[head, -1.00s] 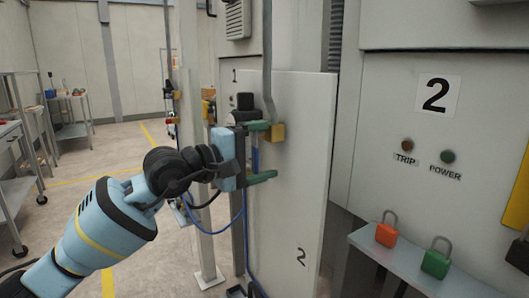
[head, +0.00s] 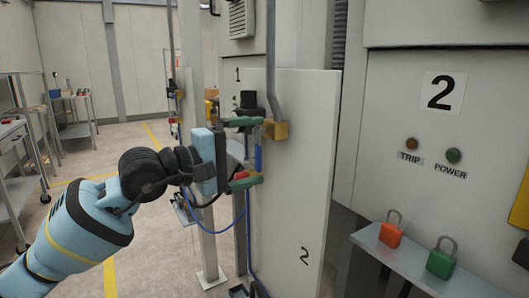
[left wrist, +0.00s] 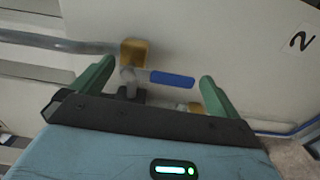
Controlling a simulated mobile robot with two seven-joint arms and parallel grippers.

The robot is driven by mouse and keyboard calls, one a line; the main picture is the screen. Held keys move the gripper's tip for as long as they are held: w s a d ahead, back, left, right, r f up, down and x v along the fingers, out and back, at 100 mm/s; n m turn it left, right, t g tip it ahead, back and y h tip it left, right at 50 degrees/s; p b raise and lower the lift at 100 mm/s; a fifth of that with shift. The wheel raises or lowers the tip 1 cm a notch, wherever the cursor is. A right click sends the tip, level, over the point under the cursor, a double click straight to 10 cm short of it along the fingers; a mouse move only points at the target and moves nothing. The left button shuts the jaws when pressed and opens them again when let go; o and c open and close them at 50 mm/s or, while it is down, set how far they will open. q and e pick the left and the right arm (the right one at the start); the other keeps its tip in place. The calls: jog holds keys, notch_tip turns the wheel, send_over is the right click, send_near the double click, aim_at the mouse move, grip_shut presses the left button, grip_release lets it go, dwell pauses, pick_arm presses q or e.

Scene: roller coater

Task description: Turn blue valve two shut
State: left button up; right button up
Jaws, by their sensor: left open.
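The valve on the panel marked 2 has a blue lever handle (head: 258,153) that hangs down below a yellow block (head: 276,130). In the left wrist view the blue handle (left wrist: 172,79) points sideways from a grey stem beside the yellow block (left wrist: 133,52). My left gripper (head: 243,152) has green fingers, one above the other, and is open. In the left wrist view its fingers (left wrist: 156,86) lie on either side of the handle, with nothing held. Whether either finger touches the handle cannot be told. My right gripper is not in view.
A grey pipe (head: 270,60) runs down to the yellow block. The pale panel (head: 300,170) stands close to my gripper. A red part (head: 242,174) shows by the lower finger. Red and green padlocks (head: 440,258) stand on a shelf at right. Open floor lies at left.

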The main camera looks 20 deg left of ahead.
aim_at(258, 151)
pick_arm(q)
jog(key=shift+v, duration=1.25)
jog(key=shift+s+a, duration=0.35)
jog(key=shift+s, duration=0.1)
